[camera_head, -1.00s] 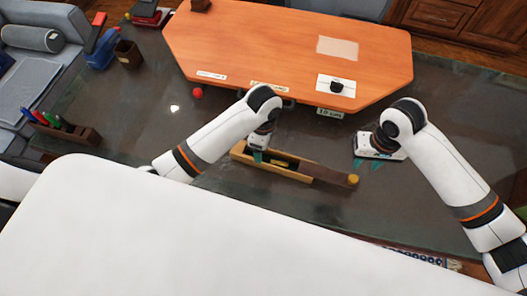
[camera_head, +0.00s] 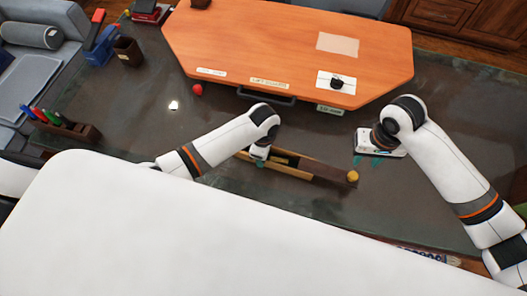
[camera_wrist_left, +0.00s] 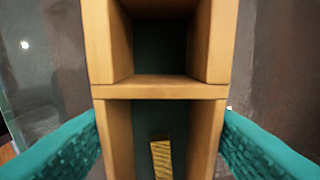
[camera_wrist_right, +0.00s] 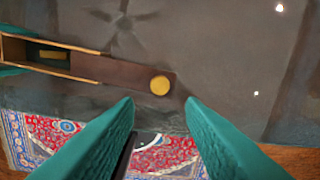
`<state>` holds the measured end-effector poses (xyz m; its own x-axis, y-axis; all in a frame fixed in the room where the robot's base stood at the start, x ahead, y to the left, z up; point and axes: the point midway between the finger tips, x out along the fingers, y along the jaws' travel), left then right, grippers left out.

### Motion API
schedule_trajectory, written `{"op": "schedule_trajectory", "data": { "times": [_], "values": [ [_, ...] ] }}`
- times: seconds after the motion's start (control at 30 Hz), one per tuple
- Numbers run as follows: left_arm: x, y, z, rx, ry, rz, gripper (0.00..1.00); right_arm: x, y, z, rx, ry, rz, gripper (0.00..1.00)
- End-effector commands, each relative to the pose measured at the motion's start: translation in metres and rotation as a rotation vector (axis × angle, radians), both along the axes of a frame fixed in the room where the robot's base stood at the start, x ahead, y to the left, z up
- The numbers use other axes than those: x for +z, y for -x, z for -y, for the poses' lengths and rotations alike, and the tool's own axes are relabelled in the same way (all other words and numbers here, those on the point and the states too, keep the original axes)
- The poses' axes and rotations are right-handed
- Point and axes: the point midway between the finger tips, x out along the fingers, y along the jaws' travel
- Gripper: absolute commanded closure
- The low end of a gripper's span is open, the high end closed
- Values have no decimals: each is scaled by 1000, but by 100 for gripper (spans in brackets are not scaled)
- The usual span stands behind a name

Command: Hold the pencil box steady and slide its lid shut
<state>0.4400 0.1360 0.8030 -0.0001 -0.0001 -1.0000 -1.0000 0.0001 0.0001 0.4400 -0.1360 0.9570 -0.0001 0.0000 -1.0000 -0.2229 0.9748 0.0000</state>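The pencil box (camera_head: 288,171) is a long wooden box on the dark table. Its dark brown lid (camera_head: 325,171), with a yellow knob (camera_head: 352,177), sticks far out of the box's right end. My left gripper (camera_head: 260,160) is low over the box. In the left wrist view its teal fingers (camera_wrist_left: 161,115) straddle the side walls, very close to them; contact is unclear. A yellow block (camera_wrist_left: 161,158) lies inside the box. My right gripper (camera_head: 367,160) is open and empty, right of the knob. The right wrist view shows the knob (camera_wrist_right: 160,86) beyond its spread fingers (camera_wrist_right: 160,103).
An orange raised desk board (camera_head: 280,50) stands behind the box, with a red ball (camera_head: 197,90) near its front edge. A pen holder (camera_head: 65,128) and a brown cup (camera_head: 127,50) are at left. The table around the knob is clear.

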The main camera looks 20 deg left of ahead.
Motion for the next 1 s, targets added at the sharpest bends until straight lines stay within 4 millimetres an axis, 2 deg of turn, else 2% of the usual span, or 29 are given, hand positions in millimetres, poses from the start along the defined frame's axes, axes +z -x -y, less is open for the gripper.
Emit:
{"op": "schedule_trajectory", "data": {
  "times": [0.03, 0.2, 0.43, 0.63, 0.77, 1.0],
  "values": [
    [0, 0, 0, 0, 0, 0, 53, 0, 0, 0, 0, 0, 0, 64],
    [0, 0, 0, 0, 0, 0, 80, 0, 0, 0, 0, 0, 0, 64],
    [0, 0, 0, 0, 0, 1, 80, 0, 0, 0, 0, 0, 0, 100],
    [0, 0, 0, 0, 0, 1, 80, 0, -2, 3, -74, -17, -11, 100],
    [0, 0, 0, 0, 0, 1, 80, 2, -9, 16, -318, -67, -47, 100],
    [0, 0, 0, 0, 0, 1, 80, 1, -21, 63, -1003, -176, -193, 100]
  ]
}}
